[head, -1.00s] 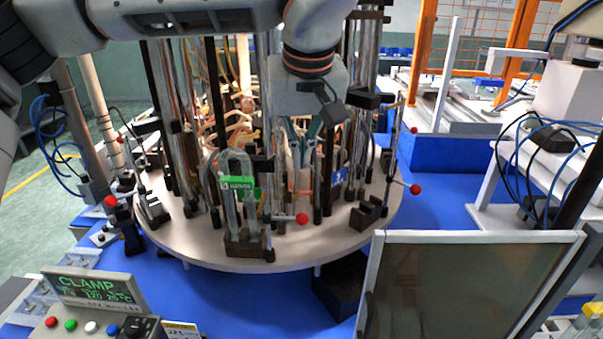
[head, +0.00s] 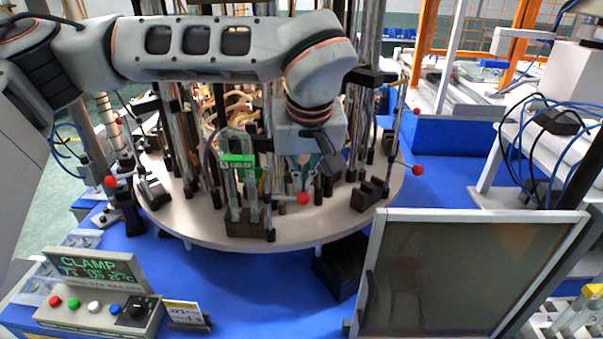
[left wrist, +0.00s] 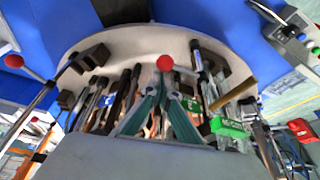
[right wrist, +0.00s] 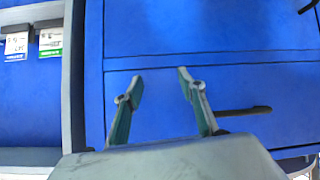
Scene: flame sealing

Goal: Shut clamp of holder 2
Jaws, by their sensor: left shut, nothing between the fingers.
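A round grey turntable (head: 190,225) carries several holders with upright rods and red-balled clamp levers. The front holder (head: 245,226) holds a U-shaped glass tube (head: 237,145) with a green tag (head: 238,161). I cannot read which holder is number 2. A lever's red ball (head: 303,199) stands just right of the front holder. My left gripper (head: 303,187) is shut and empty, pointing down right behind this ball. In the left wrist view the ball (left wrist: 165,62) appears just beyond the fingertips (left wrist: 161,78); contact is unclear. My right gripper (right wrist: 158,76) is open and empty.
Other red balls stand at the right (head: 418,170) and left (head: 110,182) of the turntable. A control box (head: 95,290) reading CLAMP is at front left. A dark framed panel (head: 465,275) is at front right. Blue drawer fronts (right wrist: 220,40) lie before my right gripper.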

